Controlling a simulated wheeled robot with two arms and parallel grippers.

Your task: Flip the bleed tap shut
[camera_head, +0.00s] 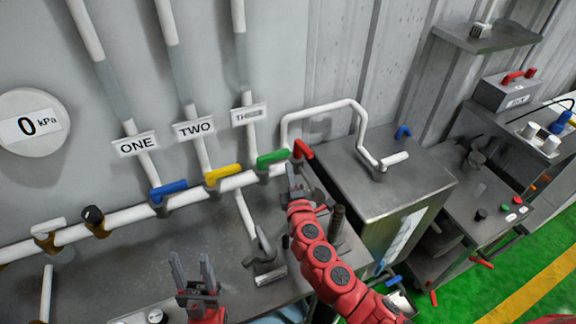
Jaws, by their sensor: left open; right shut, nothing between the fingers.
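No tap carries a readable "bleed" label. On the white manifold pipe, a red lever (303,150) sits at the right end, tilted down to the right. Blue (168,190), yellow (223,174) and green (272,157) levers lie roughly along the pipe. A white-handled tap (48,228) and a black-knobbed tap (94,217) are at the far left. My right gripper (296,172) is shut and empty, just below the red lever; contact is unclear. My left gripper (191,268) is open and empty, fingers up, low in front of the bench.
A gauge (34,122) on the wall reads 0 kPa. Labels ONE, TWO and a blurred third mark the upright pipes. A metal cabinet (385,180) with a bent white pipe stands right of the manifold. The bench (130,255) has clear room at left.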

